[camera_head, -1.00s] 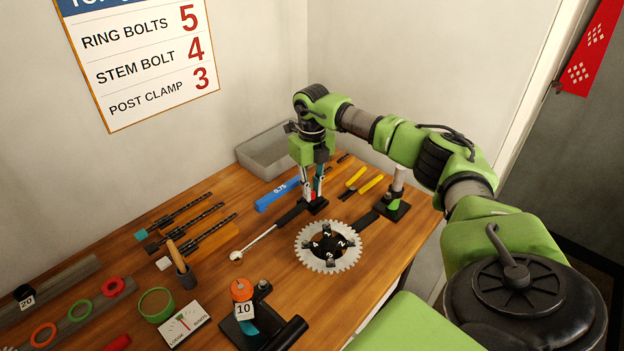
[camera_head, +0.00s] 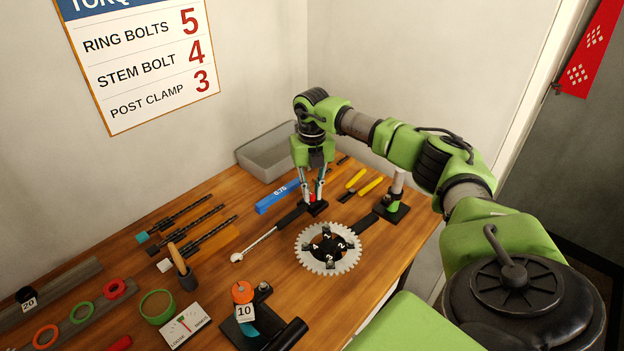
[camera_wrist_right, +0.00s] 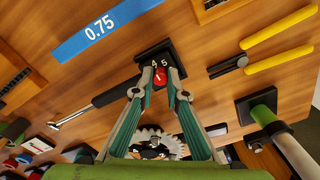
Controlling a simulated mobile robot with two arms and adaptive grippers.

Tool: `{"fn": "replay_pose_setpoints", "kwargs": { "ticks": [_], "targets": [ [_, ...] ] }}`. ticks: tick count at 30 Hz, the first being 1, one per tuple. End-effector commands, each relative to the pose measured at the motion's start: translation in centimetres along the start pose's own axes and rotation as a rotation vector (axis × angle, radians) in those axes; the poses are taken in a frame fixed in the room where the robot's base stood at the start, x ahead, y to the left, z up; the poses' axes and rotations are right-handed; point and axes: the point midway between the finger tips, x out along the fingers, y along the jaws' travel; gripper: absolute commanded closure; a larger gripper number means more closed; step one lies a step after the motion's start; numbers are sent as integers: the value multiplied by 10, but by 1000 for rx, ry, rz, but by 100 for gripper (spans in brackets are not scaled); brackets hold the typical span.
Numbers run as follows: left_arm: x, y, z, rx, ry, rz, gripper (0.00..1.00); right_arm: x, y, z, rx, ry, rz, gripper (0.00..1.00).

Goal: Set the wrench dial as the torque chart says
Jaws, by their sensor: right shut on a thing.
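The torque chart (camera_head: 150,75) on the wall reads ring bolts 5, stem bolt 4, post clamp 3. The wrench (camera_head: 262,240) lies on the bench and also shows in the right wrist view (camera_wrist_right: 112,96). Its handle runs to a black block (camera_wrist_right: 150,55) with a red dial (camera_wrist_right: 160,79). Digits 4 and 5 show beside the dial; other digits are hidden, and I cannot tell its exact setting. My right gripper (camera_head: 313,198) points down, shut on the red dial, with fingertips on either side of it (camera_wrist_right: 159,90). My left gripper is not in view.
A chainring (camera_head: 312,262) with numbered bolts lies in front of the wrench. A blue bar marked 0.75 (camera_head: 277,197), yellow-handled pliers (camera_head: 363,186) and a post stand (camera_head: 392,208) are close by. A grey tray (camera_head: 262,158) stands behind.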

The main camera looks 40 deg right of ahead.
Motion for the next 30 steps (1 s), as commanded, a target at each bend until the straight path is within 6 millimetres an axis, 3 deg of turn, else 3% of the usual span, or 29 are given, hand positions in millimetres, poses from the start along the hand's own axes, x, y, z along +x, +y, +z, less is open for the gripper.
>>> {"fn": "replay_pose_setpoints", "kwargs": {
  "ticks": [3,4,6,19,30],
  "targets": [
    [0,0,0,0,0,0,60,-1,0,0,-1,-1,0,100],
    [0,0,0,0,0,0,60,-1,0,0,-1,-1,0,82],
    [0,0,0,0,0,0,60,-1,0,0,-1,-1,0,70],
    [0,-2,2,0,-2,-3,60,-8,0,1,-1,-2,1,70],
    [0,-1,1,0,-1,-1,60,-82,1,1,-1,-5,3,70]
  ]
}}
